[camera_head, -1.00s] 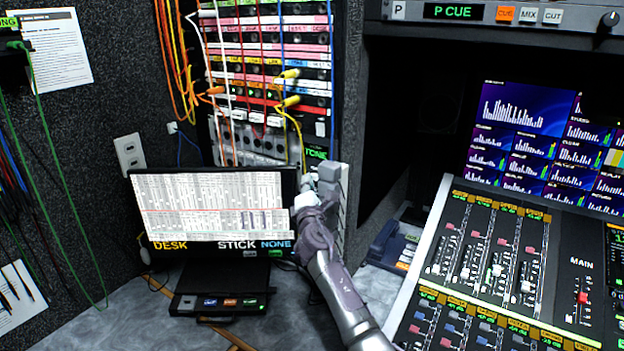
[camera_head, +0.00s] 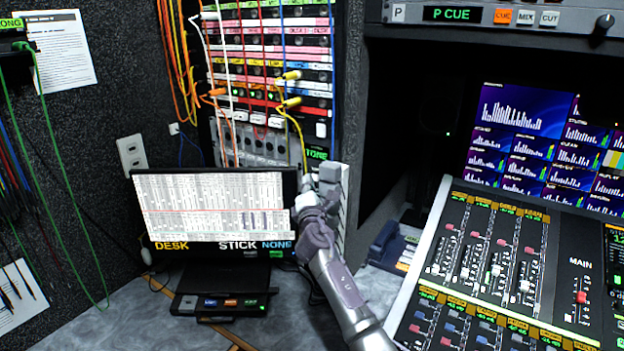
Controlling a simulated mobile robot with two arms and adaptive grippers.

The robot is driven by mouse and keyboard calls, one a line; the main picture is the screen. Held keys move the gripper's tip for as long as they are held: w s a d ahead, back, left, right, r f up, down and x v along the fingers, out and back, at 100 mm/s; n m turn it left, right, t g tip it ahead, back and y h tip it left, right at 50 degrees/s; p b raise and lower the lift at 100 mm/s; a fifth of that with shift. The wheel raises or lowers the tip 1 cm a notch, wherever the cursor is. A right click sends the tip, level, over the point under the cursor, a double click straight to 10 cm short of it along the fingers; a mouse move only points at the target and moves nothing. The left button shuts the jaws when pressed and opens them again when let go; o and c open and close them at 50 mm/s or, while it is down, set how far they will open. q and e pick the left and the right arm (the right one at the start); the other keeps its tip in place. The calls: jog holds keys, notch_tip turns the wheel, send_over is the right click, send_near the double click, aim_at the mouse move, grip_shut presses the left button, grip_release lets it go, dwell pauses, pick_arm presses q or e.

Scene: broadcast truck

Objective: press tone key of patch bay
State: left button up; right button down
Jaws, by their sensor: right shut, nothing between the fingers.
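The patch bay (camera_head: 268,62) is the tall rack at the back, with rows of pink, yellow and white strips and several hanging cords. The green TONE label (camera_head: 316,154) is lit at its lower right. The key itself is too small to make out, or is hidden by the gripper. My right gripper (camera_head: 308,181) is shut and empty. In the picture it is just below the TONE label, beside the laptop screen's right edge. I cannot tell whether its fingertips touch the patch bay. My left gripper is not in view.
A grey stack (camera_head: 343,190) is right of my gripper. The sloped mixing desk (camera_head: 490,265) fills the right. Hanging cords cross the rack's face.

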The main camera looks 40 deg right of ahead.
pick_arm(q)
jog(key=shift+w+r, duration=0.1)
pick_arm(e)
jog(key=shift+s+d+r, duration=0.1)
jog(key=shift+d+r, duration=0.45)
jog(key=shift+r, duration=0.25)
jog(key=shift+a+f+p, duration=0.25)
jog(key=shift+a+p, duration=0.05)
jog(key=shift+a, duration=0.1)
jog(key=shift+s+a+f+h, duration=0.25)
jog(key=shift+a+f+h, duration=0.05)
jog(key=shift+a+f, duration=0.05)
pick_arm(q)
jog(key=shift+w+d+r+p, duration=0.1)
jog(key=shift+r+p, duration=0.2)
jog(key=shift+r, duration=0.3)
pick_arm(e)
jog(key=a, duration=0.1)
jog(key=s+a, duration=0.1)
jog(key=a, duration=0.1)
jog(key=shift+s+a+f, duration=0.1)
jog(key=shift+a+f, duration=0.05)
jog(key=shift+f, duration=0.05)
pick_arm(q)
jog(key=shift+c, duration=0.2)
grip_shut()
pick_arm(e)
jog(key=shift+a, duration=0.1)
